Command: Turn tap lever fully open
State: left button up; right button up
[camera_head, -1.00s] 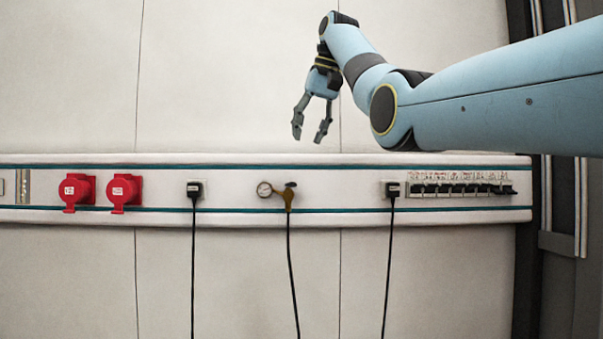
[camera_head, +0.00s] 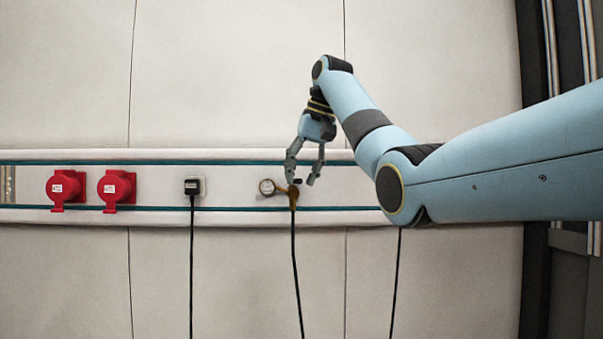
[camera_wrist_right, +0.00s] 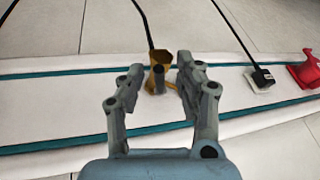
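My right gripper (camera_head: 301,181) is at the tap, pointing down. In the right wrist view the gripper (camera_wrist_right: 158,77) is open, its fingers on either side of the brass tap (camera_wrist_right: 158,57) and a dark stub that looks like the lever (camera_wrist_right: 158,74). I see no clear contact. My left gripper is not in view.
A black plug (camera_head: 193,187) with a cable is left of the gauge. Two red sockets (camera_head: 66,188) (camera_head: 115,190) are further left on the rail (camera_head: 150,216). My right arm covers the rail's right part. The wall (camera_head: 230,80) above is clear.

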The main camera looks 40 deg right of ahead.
jog(key=shift+d, duration=0.1)
jog(key=c, duration=0.6)
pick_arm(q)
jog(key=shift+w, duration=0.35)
pick_arm(e)
grip_shut()
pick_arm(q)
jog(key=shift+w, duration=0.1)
pick_arm(e)
jog(key=shift+w+a+m, duration=0.1)
jog(key=shift+a+m, duration=0.15)
jog(key=shift+m, duration=0.05)
jog(key=shift+w+a+m+h, duration=0.2)
jog(key=shift+a+m+h, duration=0.4)
jog(key=shift+m, duration=0.6)
jog(key=o, duration=0.6)
grip_release()
